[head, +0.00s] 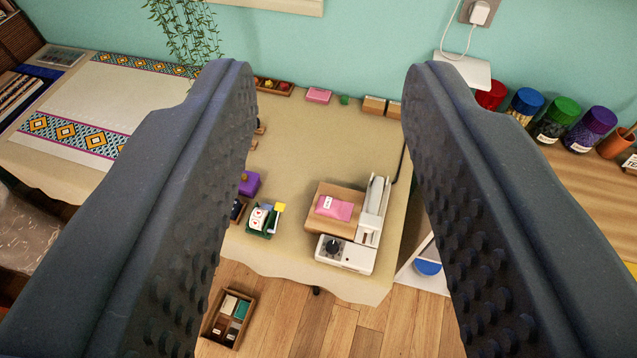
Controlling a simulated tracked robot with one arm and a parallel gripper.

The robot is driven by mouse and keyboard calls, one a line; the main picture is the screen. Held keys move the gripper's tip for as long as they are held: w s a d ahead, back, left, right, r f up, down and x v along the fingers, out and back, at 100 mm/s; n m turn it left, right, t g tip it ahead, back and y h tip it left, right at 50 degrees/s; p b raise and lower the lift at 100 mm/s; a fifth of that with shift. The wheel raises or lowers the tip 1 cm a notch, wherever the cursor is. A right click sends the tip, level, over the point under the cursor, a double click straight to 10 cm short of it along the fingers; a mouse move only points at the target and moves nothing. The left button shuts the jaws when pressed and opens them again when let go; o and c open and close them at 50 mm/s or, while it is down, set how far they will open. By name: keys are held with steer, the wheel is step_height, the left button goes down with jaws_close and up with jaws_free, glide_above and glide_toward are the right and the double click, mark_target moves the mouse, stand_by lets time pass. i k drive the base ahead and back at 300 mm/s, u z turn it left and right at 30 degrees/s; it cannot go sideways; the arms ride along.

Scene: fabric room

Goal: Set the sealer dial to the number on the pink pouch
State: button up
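The pink pouch (340,210) lies on a wooden board (322,226) beside the sealer, with a small white tag on it. The number on the tag is too small to read. The white sealer (357,256) stands near the table's front edge, its arm running along the right of the board. Its dial (332,247) is a dark knob on the front face; its setting is too small to tell. My gripper (329,85) is open and empty, its two dark, studded fingers wide apart, high above the table with the sealer showing between them.
The cloth-covered table (318,140) is clear in the middle. A green holder with cards (262,219) and a purple object (249,184) stand left of the sealer. Several lidded jars (557,120) stand at the right. A wooden box (228,318) sits on the floor.

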mark_target(332, 248)
steer(key=z, duration=0.55)
steer(key=k, duration=1.3)
steer(key=z, duration=0.75)
steer(key=i, duration=1.15)
steer(key=u, duration=0.6)
steer(key=i, duration=1.05)
steer(key=u, duration=0.8)
